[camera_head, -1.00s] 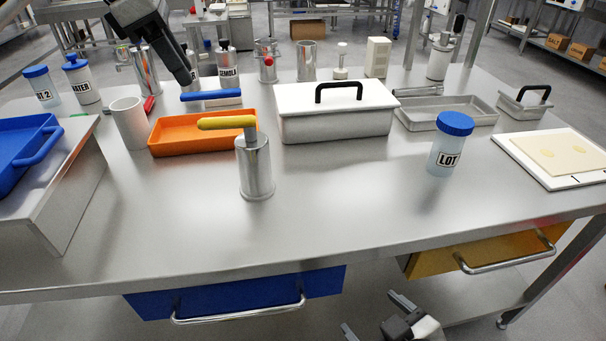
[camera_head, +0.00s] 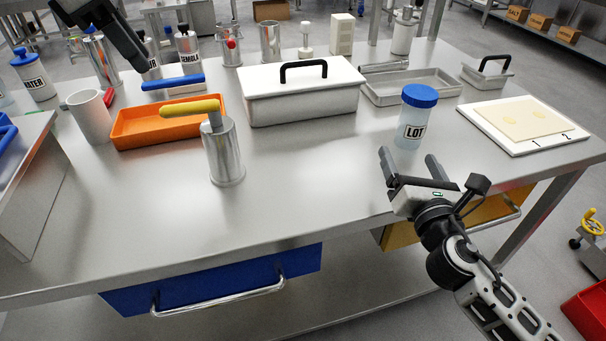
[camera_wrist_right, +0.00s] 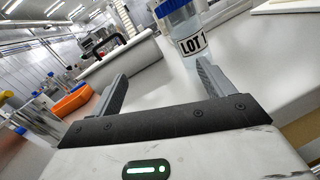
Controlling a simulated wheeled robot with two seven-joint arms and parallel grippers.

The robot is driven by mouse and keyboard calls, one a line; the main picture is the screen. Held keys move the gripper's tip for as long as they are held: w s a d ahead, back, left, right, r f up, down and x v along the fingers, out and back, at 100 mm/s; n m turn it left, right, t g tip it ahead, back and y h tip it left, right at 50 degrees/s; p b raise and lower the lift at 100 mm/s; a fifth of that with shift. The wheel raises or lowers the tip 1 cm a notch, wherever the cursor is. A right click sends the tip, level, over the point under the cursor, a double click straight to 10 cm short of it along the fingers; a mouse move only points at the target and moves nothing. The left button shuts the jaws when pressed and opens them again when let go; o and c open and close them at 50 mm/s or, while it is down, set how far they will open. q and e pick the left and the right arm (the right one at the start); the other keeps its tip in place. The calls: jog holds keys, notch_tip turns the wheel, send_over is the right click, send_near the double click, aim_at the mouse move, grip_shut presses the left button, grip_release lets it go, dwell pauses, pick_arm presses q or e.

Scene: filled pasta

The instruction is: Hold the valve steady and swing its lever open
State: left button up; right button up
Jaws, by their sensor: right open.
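An upright metal cylinder (camera_head: 223,152) with a yellow lever (camera_head: 190,108) on top stands at the middle front of the table; I take it for the valve. The lever points left, about level. My left arm comes in at the upper left, with its dark end (camera_head: 138,62) above the back-left of the table, apart from the valve; its jaw state cannot be made out. My right gripper (camera_head: 411,165) is open and empty at the front edge, right of the valve and just in front of the LOT jar. Its spread fingers also show in the right wrist view (camera_wrist_right: 160,85).
The blue-lidded LOT jar (camera_head: 413,125) stands close beyond my right gripper. An orange tray (camera_head: 150,141) and white cup (camera_head: 91,118) are left of the valve. A lidded white box (camera_head: 305,108) stands behind it. The table's front middle is clear.

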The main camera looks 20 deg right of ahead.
aim_at(215, 150)
jog(key=w+a+n+y, duration=0.1)
jog(key=a+n+y, duration=0.1)
jog(key=a+y, duration=0.1)
jog(key=w+a+r+n+y, duration=0.1)
jog(key=w+a+n+y, duration=0.1)
jog(key=a, duration=0.4)
jog(key=w+a+r+n+y, duration=0.1)
jog(key=a+n+y, duration=0.3)
jog(key=a+y, duration=0.1)
jog(key=shift+w+a+r+y, duration=0.1)
jog(key=shift+w+a+y, duration=0.05)
jog(key=shift+y, duration=0.45)
jog(key=a+n+g+y, duration=0.1)
jog(key=a+n, duration=0.1)
jog(key=a+f+n+g+y, duration=0.1)
jog(key=a+n+g+y, duration=0.1)
jog(key=a+f+n+g+y, duration=0.1)
jog(key=a+n+g+y, duration=0.1)
jog(key=shift+s+a, duration=0.25)
jog(key=shift+s, duration=0.15)
jog(key=shift+a+f+n+g, duration=0.25)
jog(key=shift+a+n+g, duration=0.15)
jog(key=shift+a, duration=0.1)
jog(key=x, duration=1.5)
jog(key=shift+a, duration=0.35)
jog(key=shift+r, duration=0.1)
jog(key=c, duration=1.4)
